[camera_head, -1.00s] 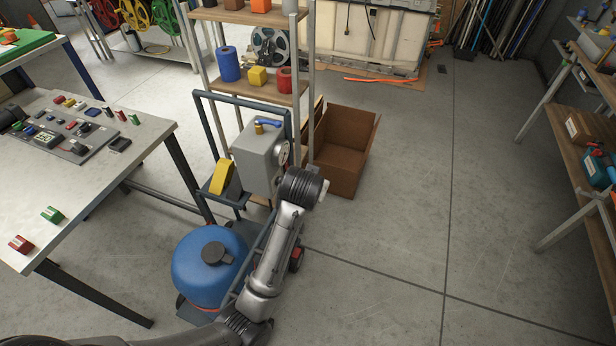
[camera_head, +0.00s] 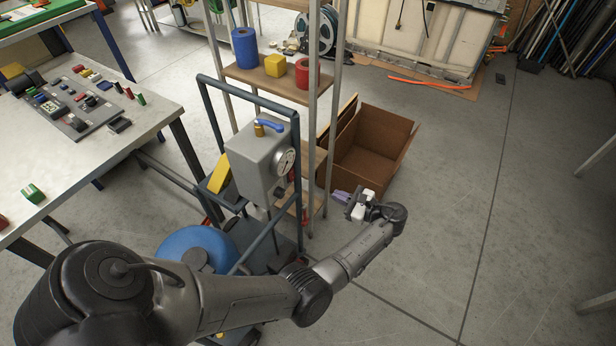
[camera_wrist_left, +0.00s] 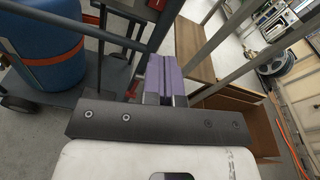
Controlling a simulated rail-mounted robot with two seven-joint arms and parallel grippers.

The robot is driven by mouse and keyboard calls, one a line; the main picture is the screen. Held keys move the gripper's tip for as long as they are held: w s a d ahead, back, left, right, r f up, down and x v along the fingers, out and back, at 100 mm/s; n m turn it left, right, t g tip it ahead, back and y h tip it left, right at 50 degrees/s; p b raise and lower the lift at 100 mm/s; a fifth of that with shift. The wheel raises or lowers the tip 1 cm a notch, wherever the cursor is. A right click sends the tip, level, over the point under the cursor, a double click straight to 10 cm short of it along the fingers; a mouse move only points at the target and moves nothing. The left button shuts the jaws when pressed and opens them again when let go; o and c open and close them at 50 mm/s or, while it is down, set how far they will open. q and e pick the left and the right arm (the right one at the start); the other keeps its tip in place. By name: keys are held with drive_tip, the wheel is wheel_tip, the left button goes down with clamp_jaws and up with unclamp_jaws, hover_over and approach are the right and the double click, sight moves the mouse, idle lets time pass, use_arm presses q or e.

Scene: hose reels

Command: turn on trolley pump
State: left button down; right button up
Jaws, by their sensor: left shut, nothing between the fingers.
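The trolley pump stands left of centre in the head view: a grey box (camera_head: 258,165) with a round gauge (camera_head: 285,162) and a blue lever (camera_head: 268,125) on top, in a dark blue tube frame (camera_head: 206,112). Its blue tank (camera_head: 193,243) is partly hidden by my left arm; it also shows in the left wrist view (camera_wrist_left: 45,48). My left gripper (camera_head: 341,196) is right of the frame and lower than the box, clear of both. Its purple fingers (camera_wrist_left: 166,80) are shut and empty in the wrist view. My right gripper is out of view.
A shelf rack (camera_head: 272,82) stands close behind the pump. An open cardboard box (camera_head: 365,155) lies just beyond my left gripper. A table (camera_head: 120,150) with a control panel is at the left. The floor at right is mostly clear.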

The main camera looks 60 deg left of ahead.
use_arm(q)
drive_tip(key=m, duration=0.2)
drive_tip(key=shift+s+d+f+m, duration=0.1)
drive_tip(key=shift+s+m, duration=0.2)
drive_tip(key=shift+s, duration=0.05)
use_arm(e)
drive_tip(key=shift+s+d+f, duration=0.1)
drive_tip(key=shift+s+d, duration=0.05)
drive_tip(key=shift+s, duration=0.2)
use_arm(q)
drive_tip(key=b, duration=0.2)
approach(299, 182)
drive_tip(key=s+a+r, duration=0.2)
drive_tip(key=s+a, duration=0.3)
drive_tip(key=shift+s+a+f+b, duration=0.15)
drive_tip(key=shift+a+b, duration=0.15)
drive_tip(key=shift+a, duration=0.6)
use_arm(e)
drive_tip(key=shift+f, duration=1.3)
